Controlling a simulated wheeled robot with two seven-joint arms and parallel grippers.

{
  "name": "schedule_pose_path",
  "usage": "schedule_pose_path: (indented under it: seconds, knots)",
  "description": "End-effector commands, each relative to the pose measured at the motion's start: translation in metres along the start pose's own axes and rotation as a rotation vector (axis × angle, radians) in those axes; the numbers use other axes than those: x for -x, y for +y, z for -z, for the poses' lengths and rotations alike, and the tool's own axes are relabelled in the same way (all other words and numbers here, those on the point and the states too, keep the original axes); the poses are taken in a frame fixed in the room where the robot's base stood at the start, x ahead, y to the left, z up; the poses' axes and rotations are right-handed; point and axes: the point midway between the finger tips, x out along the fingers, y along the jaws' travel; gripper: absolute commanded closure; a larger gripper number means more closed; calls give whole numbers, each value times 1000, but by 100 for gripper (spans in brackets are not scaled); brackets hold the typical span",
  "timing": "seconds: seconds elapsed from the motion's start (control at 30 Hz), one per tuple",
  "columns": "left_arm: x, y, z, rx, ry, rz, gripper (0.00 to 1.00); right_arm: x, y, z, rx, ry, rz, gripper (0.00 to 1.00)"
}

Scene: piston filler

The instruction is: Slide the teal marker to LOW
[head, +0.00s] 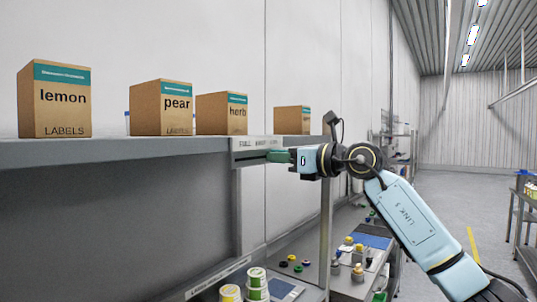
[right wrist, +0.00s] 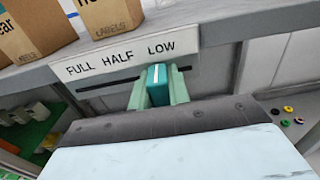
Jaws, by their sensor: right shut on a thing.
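The teal marker (right wrist: 157,84), with a white line on its face, sits in the dark slot below a white scale plate (right wrist: 125,54) lettered FULL, HALF, LOW from left to right. The marker stands below the word LOW. My right gripper (right wrist: 158,92) is shut on the marker, one pale green finger on each side. In the head view my right gripper (head: 280,156) reaches the shelf front from the right, at the plate (head: 260,142); the marker cannot be made out there. My left gripper is not in view.
Several label boxes, such as the lemon box (head: 55,100) and the herb box (head: 222,114), stand on the grey shelf (head: 110,150) above the plate. The aisle to the right is open.

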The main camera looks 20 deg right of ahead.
Motion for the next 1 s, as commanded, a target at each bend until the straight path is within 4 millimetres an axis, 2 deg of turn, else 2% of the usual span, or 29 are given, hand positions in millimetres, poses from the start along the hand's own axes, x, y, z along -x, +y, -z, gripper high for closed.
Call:
schedule_pose_path:
  seconds: [0.1, 0.37, 0.4, 0.57, 0.87, 1.0]
  knots:
    - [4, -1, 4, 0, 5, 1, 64, 3, -11, -2, -2, -2, 3, 100]
    - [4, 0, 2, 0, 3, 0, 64, 4, -12, -2, 0, -6, 5, 100]
    - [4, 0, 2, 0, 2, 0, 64, 4, -13, -2, 0, -6, 6, 79]
    - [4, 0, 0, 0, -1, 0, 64, 4, -12, -1, 0, -5, 4, 60]
    - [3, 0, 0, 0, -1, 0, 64, 5, -11, 0, 0, -3, 2, 60]
    - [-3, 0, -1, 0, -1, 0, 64, 19, -12, 1, 3, -4, 4, 60]
